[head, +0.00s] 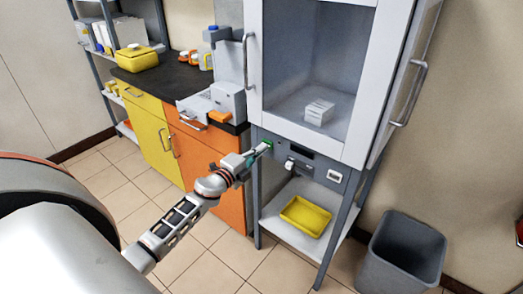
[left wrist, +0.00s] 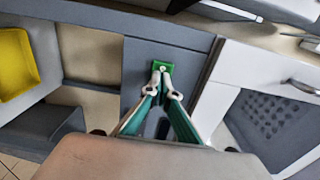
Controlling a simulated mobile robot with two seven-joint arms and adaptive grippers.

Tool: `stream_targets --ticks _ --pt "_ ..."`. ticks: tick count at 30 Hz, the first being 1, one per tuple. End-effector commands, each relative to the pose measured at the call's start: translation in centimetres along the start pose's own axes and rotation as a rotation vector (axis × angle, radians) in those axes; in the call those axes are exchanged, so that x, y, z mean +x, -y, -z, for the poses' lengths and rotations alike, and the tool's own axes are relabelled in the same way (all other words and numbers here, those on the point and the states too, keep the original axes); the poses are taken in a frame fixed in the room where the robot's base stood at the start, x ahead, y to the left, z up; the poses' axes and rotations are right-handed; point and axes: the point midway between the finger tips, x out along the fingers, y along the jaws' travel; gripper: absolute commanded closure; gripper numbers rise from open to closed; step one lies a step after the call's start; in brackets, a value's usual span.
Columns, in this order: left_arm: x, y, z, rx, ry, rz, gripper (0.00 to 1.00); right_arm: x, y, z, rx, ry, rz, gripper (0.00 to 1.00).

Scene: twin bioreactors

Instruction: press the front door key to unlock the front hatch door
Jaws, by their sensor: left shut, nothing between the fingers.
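The front hatch door (head: 313,60) of the tall grey-and-white cabinet is shut, with a large window and a vertical handle at its left. Below it runs a grey control panel (head: 318,167). A green key (head: 268,145) sits at the panel's left end. It also shows in the left wrist view (left wrist: 163,67) as a green square with a pale centre. My left gripper (head: 262,150) is shut and empty, its fingertips (left wrist: 164,80) at the key's lower part in that view. Whether they touch it, I cannot tell. My right gripper is not seen.
A yellow tray (head: 306,216) lies on the shelf under the panel. A grey bin (head: 402,253) stands at the right. A dark worktop with yellow and orange cupboards (head: 204,160) is at the left. Tiled floor is open in front.

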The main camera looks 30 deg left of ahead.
Motion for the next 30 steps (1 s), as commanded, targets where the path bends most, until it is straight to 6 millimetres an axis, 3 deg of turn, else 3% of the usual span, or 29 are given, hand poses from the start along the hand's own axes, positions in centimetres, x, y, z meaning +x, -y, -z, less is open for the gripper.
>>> stream_targets --ticks 13,20,30 --pt "0.4 0.0 0.0 0.0 -0.001 0.0 1.0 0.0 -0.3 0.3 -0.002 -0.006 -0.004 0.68" --pt "2.1 0.1 0.0 0.0 0.0 0.001 1.0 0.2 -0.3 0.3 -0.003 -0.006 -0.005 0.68" --pt "2.3 0.4 -0.1 0.002 0.001 0.005 1.0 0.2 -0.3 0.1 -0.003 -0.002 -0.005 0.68"
